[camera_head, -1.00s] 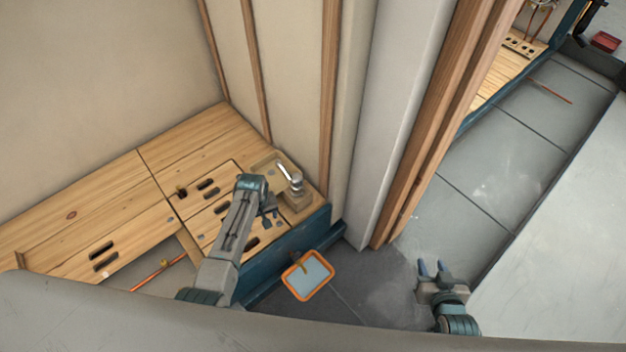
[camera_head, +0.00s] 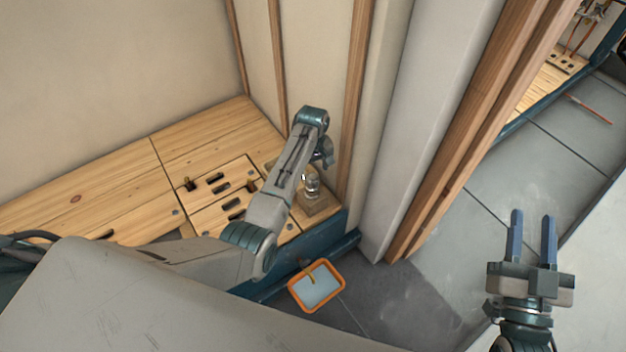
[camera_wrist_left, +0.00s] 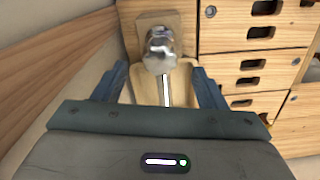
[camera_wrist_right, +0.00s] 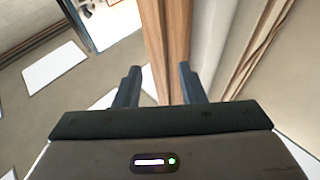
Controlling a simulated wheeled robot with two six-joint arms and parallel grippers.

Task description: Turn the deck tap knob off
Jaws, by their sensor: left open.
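The deck tap (camera_head: 312,187) is a shiny metal tap on a small wooden block at the right end of the wooden deck. It is partly hidden behind my left arm in the head view. In the left wrist view the tap's rounded metal top (camera_wrist_left: 160,50) and bright bar (camera_wrist_left: 165,90) lie ahead, between the fingers' lines. My left gripper (camera_head: 324,158) is above the tap, and in the left wrist view its fingers (camera_wrist_left: 158,85) are spread and empty. I cannot tell whether they touch the tap. My right gripper (camera_head: 533,222) is open and empty, far to the right.
An orange-rimmed tray (camera_head: 291,292) lies on the dark floor in front of the deck. Wall studs (camera_head: 352,100) and a grey column (camera_head: 410,120) stand close beside the tap. The slotted deck panel (camera_head: 205,212) is left of it. Grey floor is open at right.

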